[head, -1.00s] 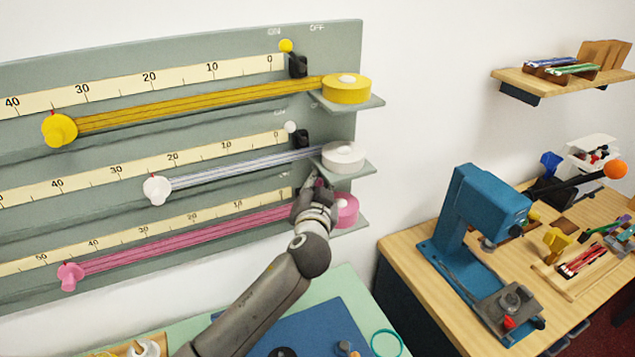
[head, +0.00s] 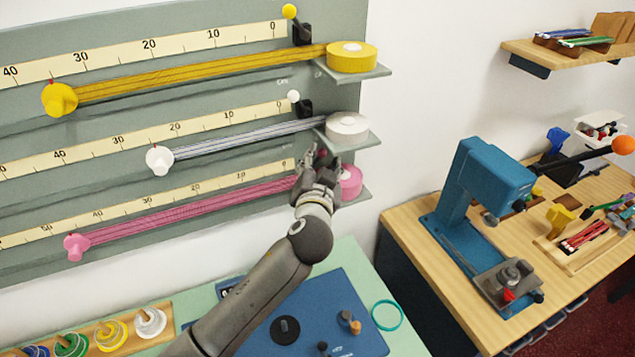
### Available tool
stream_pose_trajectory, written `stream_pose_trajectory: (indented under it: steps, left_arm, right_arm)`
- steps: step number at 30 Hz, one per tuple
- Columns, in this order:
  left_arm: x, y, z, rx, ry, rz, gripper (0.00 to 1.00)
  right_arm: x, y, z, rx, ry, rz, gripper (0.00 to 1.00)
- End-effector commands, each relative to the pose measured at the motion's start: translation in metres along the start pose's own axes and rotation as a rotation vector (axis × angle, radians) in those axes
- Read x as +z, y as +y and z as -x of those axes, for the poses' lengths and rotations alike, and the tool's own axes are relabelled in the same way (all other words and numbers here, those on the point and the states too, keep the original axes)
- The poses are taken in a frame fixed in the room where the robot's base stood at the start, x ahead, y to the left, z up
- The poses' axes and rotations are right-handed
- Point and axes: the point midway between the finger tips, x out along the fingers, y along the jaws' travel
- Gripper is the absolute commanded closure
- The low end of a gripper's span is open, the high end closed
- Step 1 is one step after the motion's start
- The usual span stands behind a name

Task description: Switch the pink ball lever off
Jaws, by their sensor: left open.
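The pink ball (head: 322,154) of the lever shows small at the fingertips of my left gripper (head: 321,160), in the lowest row of the grey board. It sits farther right than the yellow and white balls do in their rows, on the OFF side. Its stem and base are hidden behind my gripper. My left gripper is open, with its fingers pointing up at the board around or just in front of the ball; I cannot tell if they touch it. The pink tape roll (head: 350,182) is just right of the gripper, partly covered. My right gripper is not in view.
The white ball lever (head: 293,96) and yellow ball lever (head: 289,11) lean left above. The white roll's shelf (head: 362,140) juts out close above my gripper. Below are a blue mat (head: 320,300) and a teal ring (head: 387,315). A blue press (head: 490,185) stands right.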

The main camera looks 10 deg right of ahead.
Motion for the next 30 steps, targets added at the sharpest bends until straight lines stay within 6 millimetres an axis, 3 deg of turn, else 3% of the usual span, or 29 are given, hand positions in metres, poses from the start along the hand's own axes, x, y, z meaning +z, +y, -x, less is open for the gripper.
stream_pose_trajectory:
  steps: [9, 15, 30]
  left_arm:
    - [0.001, 0.000, 0.053, 0.001, -0.001, 0.003, 0.59]
    - [0.001, 0.000, 0.077, 0.000, -0.001, 0.000, 0.59]
    - [0.001, 0.000, 0.086, -0.001, -0.001, -0.001, 0.59]
  right_arm:
    - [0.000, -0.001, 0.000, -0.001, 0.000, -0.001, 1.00]
    - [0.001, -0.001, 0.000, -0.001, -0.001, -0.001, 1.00]
    - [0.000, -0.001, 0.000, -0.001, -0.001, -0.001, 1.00]
